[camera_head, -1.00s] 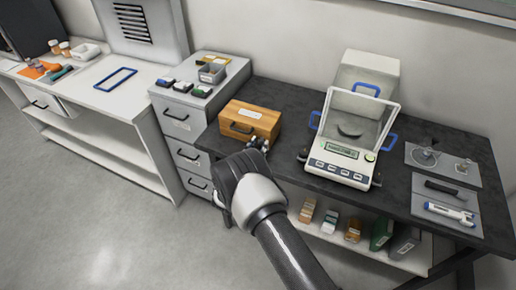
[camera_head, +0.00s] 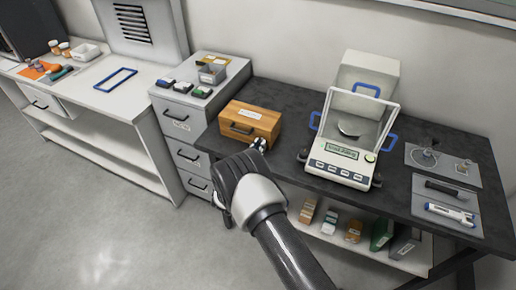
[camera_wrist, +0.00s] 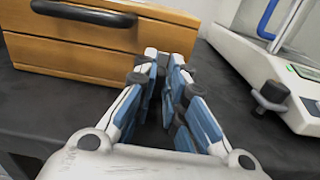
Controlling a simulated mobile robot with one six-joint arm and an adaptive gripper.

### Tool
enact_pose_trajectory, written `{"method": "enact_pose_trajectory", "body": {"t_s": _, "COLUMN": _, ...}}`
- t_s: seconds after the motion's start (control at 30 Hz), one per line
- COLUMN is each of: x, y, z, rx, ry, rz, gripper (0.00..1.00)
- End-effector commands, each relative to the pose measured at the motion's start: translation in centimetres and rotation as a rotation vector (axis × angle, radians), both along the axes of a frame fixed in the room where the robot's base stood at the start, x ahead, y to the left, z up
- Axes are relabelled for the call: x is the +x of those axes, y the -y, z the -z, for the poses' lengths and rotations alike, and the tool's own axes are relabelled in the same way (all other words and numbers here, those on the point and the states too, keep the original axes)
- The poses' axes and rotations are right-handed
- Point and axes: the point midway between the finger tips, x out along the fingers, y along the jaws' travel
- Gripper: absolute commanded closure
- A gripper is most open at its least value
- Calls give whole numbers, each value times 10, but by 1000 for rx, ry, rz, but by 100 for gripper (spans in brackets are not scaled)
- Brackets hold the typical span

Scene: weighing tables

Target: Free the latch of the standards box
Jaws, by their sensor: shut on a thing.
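The standards box (camera_head: 250,122) is a wooden box with a dark handle and a pale label on the dark table. In the wrist view its wooden front (camera_wrist: 75,58) fills the upper left, with the handle (camera_wrist: 84,12) at the top. My gripper (camera_head: 259,143) is at the box's front right corner. In the wrist view the fingertips (camera_wrist: 164,60) are close together at that corner. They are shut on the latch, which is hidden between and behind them.
The balance (camera_head: 340,165) stands right of the box, its dark foot (camera_wrist: 271,95) near my fingers in the wrist view. Grey mats with small tools lie at the table's right. A drawer cabinet (camera_head: 178,122) stands left. Bare tabletop lies between box and balance.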

Motion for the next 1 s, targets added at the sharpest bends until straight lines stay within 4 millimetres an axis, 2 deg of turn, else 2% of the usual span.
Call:
{"method": "enact_pose_trajectory", "body": {"t_s": 0.37, "x": -1, "y": 3, "z": 3, "rx": 179, "ry": 65, "rz": 1, "gripper": 100}}
{"method": "enact_pose_trajectory", "body": {"t_s": 1.0, "x": -3, "y": 9, "z": 7, "rx": 744, "ry": 270, "rz": 1, "gripper": 100}}
